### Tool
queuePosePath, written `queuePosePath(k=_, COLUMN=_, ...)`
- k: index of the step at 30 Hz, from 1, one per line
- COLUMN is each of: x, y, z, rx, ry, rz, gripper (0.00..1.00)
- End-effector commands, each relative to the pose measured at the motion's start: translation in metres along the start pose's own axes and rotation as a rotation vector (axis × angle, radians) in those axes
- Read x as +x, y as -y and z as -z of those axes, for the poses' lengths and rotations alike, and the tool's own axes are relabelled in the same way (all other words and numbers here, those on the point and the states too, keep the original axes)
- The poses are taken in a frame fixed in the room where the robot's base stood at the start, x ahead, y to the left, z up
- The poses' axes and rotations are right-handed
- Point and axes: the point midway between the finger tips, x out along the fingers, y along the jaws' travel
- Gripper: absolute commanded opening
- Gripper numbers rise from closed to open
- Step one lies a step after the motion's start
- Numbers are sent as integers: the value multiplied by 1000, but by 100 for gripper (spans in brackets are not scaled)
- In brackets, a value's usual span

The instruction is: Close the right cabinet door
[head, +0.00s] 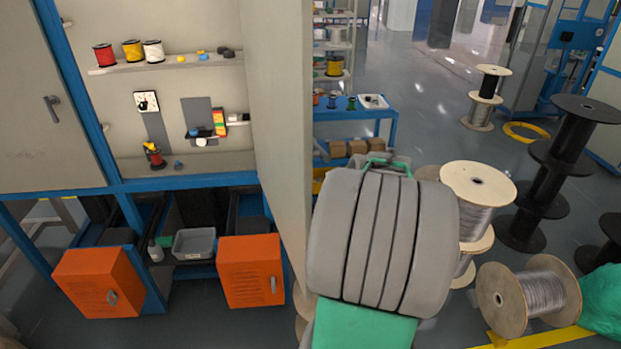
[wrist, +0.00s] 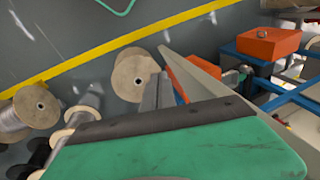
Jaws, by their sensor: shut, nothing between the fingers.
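The right cabinet door (head: 280,110) is a tall beige panel. It stands open, swung out towards me, so the shelves behind it show. The left cabinet door (head: 50,110) is flush with the blue frame. My grey and green arm covers the lower right side of the right door in the head view, and my gripper is hidden there. In the wrist view my gripper (wrist: 158,92) is shut and empty. The beige panel (wrist: 205,72) beside its fingers looks like the door's lower edge. I cannot tell whether they touch.
Two orange lower doors (head: 97,283) (head: 250,270) hang open below the cabinet. Shelves hold several small spools (head: 132,50). Wooden cable reels (head: 528,293) and a black reel stack (head: 550,170) stand at the right. A blue table (head: 350,112) stands behind.

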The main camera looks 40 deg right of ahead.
Motion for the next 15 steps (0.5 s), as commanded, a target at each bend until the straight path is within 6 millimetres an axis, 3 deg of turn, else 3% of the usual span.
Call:
queuePosePath(k=1, x=-35, y=-11, z=34, rx=-8, ry=-45, rz=71, gripper=0)
queuePosePath(k=3, x=-70, y=-9, z=69, rx=-100, ry=-109, rz=170, gripper=0)
queuePosePath(k=5, x=-98, y=-6, z=85, rx=-193, ry=-149, rz=234, gripper=0)
queuePosePath(k=7, x=-124, y=-5, z=92, rx=-288, ry=-178, rz=284, gripper=0)
queuePosePath(k=10, x=-148, y=-7, z=92, rx=-387, ry=-197, rz=322, gripper=0)
queuePosePath(k=15, x=-150, y=-6, z=88, rx=-442, ry=-201, rz=339, gripper=0)
